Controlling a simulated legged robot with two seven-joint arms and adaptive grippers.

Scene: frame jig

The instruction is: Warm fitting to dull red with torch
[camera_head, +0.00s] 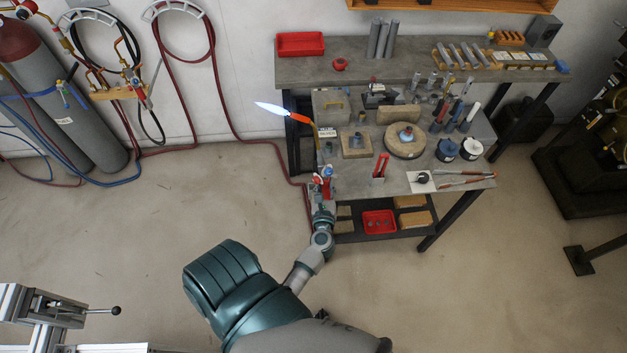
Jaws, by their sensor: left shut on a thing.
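The lit torch (317,150) stands roughly upright at the left end of the bench, its head bent to the left. Its pale blue-white flame (270,107) points left, over open floor and away from the things on the bench. My left gripper (325,184) is shut on the torch's handle; its fingers are small and partly hidden. A round fire-brick disc (405,150) on the bench carries a small pale blue-grey piece (406,134). A square block (356,153) with a small dark piece lies to its left. I cannot tell which piece is the fitting. No dull red glow shows on either. My right gripper is out of view.
The steel bench (455,168) is crowded with tubes, jars and blocks. A red stand (380,167) is right of the torch. The red hose (262,143) runs from the wall to the torch. Gas cylinders (60,125) stand at left. The floor (170,215) between is clear.

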